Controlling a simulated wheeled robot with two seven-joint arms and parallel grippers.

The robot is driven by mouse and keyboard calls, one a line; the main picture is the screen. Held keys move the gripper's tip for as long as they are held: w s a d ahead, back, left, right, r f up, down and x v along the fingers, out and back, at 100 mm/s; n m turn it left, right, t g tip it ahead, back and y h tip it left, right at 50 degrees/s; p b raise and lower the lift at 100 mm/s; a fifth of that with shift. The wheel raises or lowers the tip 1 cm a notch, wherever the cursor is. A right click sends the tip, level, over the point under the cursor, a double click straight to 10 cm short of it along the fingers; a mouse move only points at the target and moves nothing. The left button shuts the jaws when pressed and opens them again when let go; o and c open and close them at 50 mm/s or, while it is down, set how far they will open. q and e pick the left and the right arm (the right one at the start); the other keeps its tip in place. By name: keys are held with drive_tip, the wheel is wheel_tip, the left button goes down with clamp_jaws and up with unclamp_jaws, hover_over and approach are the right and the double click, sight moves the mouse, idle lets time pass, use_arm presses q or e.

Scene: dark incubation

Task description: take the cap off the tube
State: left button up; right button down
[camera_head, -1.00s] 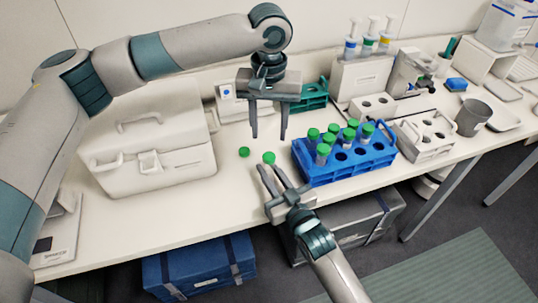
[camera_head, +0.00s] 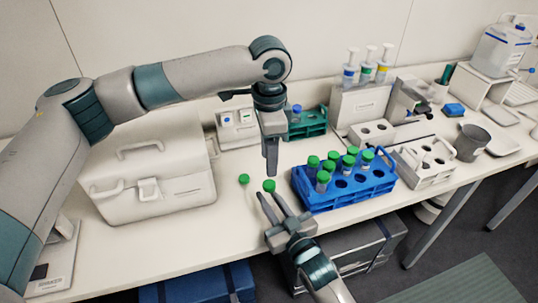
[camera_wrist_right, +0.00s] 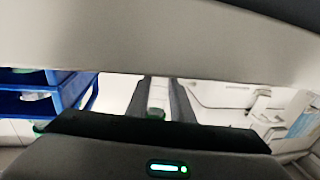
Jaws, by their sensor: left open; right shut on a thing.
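My right gripper (camera_head: 271,197) is shut on a tube (camera_wrist_right: 158,95) low at the table's front. Its green cap (camera_head: 269,186) shows just above the fingertips; the fingers hide most of the tube's body. In the right wrist view the pale tube is between the two fingers. My left gripper (camera_head: 271,165) is open and empty, pointing down above and behind the green cap, apart from it. Its fingers are seen edge-on, one overlapping the other. Another green cap (camera_head: 244,179) is on the table, just left of the held tube.
A blue rack (camera_head: 335,200) with several green-capped tubes stands close on the right. A white case (camera_head: 150,190) stands on the left. A green rack (camera_head: 308,131) is behind, and a white rack (camera_head: 428,158) is further right. The table's front edge lies near my right gripper.

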sight(269, 183)
use_arm(q)
drive_tip(key=m, duration=0.7)
drive_tip(key=shift+m, duration=0.3)
drive_tip(key=m, duration=1.8)
drive_tip(key=shift+f, duration=0.1)
drive_tip(key=shift+f, duration=3.9)
